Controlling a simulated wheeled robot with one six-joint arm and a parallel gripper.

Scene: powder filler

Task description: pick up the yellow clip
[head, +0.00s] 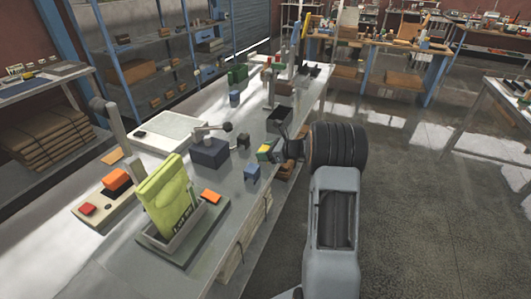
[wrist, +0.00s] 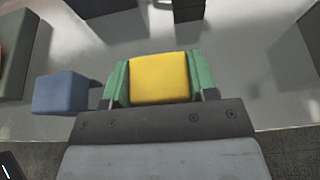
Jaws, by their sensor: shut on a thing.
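The yellow clip (wrist: 160,78) is a small yellow block between the green fingers of my gripper (wrist: 160,85) in the wrist view. The fingers touch it on both sides. In the head view, my gripper (head: 272,152) is over the right edge area of the long grey bench, and the yellow clip (head: 264,149) shows at its tip. From these views I cannot tell whether the clip is clear of the bench top.
A blue block (head: 252,173) stands close by; it also shows left of my gripper in the wrist view (wrist: 60,93). A dark open bin (head: 280,120), a dark vise-like block (head: 210,152) and a green bag in a tray (head: 178,240) stand on the bench (head: 225,195).

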